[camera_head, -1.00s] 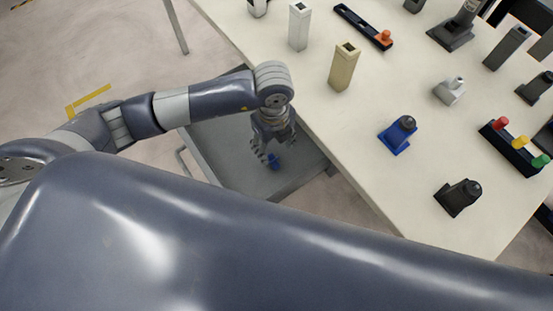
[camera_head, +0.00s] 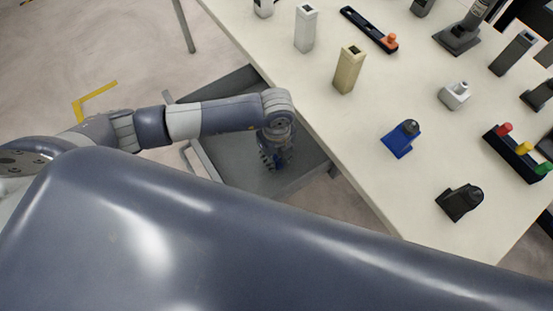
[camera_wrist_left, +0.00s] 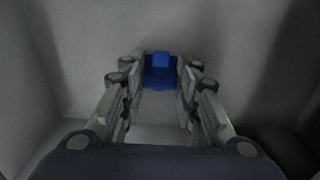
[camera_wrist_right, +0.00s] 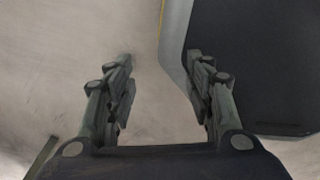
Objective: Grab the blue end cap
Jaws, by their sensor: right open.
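The blue end cap (camera_head: 283,160) lies in the grey bin (camera_head: 232,171) beside the table and is mostly hidden by my left gripper (camera_head: 274,164) in the head view. In the left wrist view the cap (camera_wrist_left: 160,70) shows a raised block on a wider base. It sits between the two fingertips of my left gripper (camera_wrist_left: 161,78), one on each side, with little or no gap. I cannot tell whether the fingers press on it. My right gripper (camera_wrist_right: 160,68) is open and empty in the right wrist view.
The bin's walls rise around my left gripper. The cream table (camera_head: 350,130) overhangs the bin's right side. It carries a blue fixture (camera_head: 401,140), a black one (camera_head: 460,202), a tan block (camera_head: 348,70) and several other parts. A dark panel (camera_wrist_right: 255,70) is beside my right gripper.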

